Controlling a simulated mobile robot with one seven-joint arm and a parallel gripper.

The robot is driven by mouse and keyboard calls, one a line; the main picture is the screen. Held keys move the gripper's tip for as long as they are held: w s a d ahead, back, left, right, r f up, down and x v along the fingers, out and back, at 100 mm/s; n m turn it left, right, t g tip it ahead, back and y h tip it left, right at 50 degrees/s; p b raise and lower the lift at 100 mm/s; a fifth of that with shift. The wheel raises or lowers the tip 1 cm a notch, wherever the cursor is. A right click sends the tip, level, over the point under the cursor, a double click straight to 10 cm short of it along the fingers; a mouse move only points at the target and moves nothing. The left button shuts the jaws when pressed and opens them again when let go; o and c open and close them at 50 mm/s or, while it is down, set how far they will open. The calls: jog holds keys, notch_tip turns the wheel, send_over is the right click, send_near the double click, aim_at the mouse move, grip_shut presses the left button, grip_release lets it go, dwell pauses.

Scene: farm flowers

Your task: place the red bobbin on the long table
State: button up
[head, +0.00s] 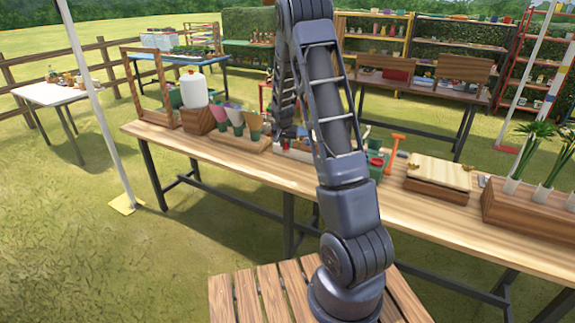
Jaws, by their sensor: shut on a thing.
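The long wooden table (420,208) runs across the middle of the head view, beyond the slatted surface in front of me. My arm rises from the bottom centre and folds over at the top. Its far part comes down behind the near links towards the table's back half. My gripper's fingers are hidden behind my own arm, so I cannot see what is between them. I cannot make out the red bobbin for certain. A small red round thing (376,161) shows by a green crate on the table, too small to name.
On the table stand a wooden frame, a white jug (194,90), a rack of coloured cones (236,117), an orange-handled tool (394,150), a lidded wooden box (438,172) and a planter (520,215). Some bare tabletop shows along the front edge. A white pole stands at left.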

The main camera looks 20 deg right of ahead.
notch_tip(320, 180, down, 12)
jog(key=shift+r, duration=0.15)
dwell(0.4)
jog(key=o, duration=1)
jog(key=shift+c, duration=0.2)
